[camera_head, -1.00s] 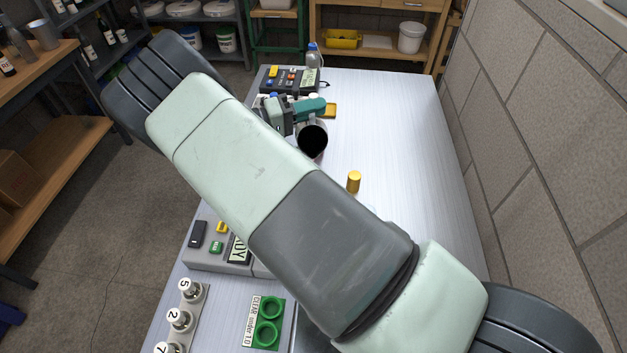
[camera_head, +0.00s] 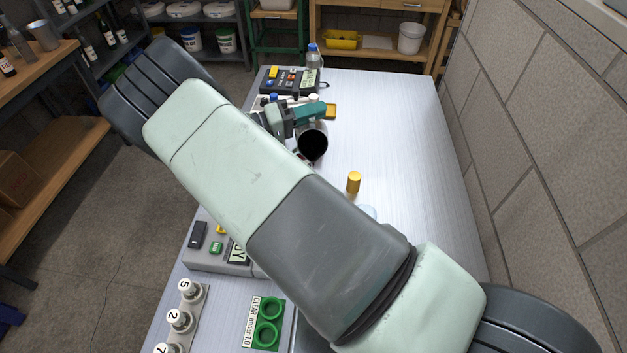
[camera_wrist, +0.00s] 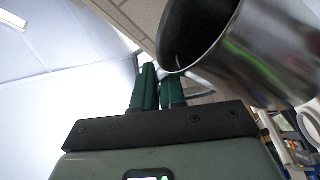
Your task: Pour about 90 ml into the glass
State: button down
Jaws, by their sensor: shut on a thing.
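A metal jug (camera_head: 314,158) with a dark opening is in the middle of the head view, above the table. In the wrist view the jug (camera_wrist: 265,60) fills the upper right, and its inside looks dark. My gripper (camera_wrist: 160,78) is shut on the jug's handle; its green fingers (camera_head: 309,112) also show in the head view. A pale, clear round edge (camera_head: 368,212), perhaps the glass, shows beside my forearm; the rest of it is hidden. I see no stream of liquid. The level in the jug is hard to tell.
A yellow cylinder (camera_head: 353,182) stands right of my arm. A dark button box (camera_head: 290,80) and a clear bottle (camera_head: 313,56) are at the far end. A grey console (camera_head: 205,250), numbered knobs (camera_head: 180,320) and green rings (camera_head: 267,323) are nearer. The table's right side is clear.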

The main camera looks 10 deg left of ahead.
jog(key=shift+s+d+f+m+h+b, duration=0.1)
jog(key=shift+s+f+m+h+b, duration=0.1)
jog(key=shift+s+m+b, duration=0.25)
jog(key=shift+s+d+f+m+h+b, duration=0.1)
jog(key=shift+s+m+h+b, duration=0.15)
jog(key=shift+m, duration=0.3)
dwell(1.6)
jog(key=shift+s+r+m, duration=0.25)
jog(key=shift+s+m, duration=0.35)
jog(key=shift+s, duration=0.1)
dwell(0.4)
jog(key=w+n, duration=0.2)
jog(key=w+n+y, duration=0.1)
jog(key=shift+w+a+r, duration=0.15)
jog(key=shift+r, duration=0.1)
jog(key=shift+w+a+r+n+y, duration=0.1)
jog(key=shift+w+n+y, duration=0.3)
jog(key=shift+n, duration=0.45)
jog(key=shift+w+a+n+y, duration=0.15)
jog(key=shift+w+n, duration=0.4)
jog(key=shift+n, duration=0.3)
jog(key=shift+d, duration=0.1)
jog(key=shift+g, duration=0.3)
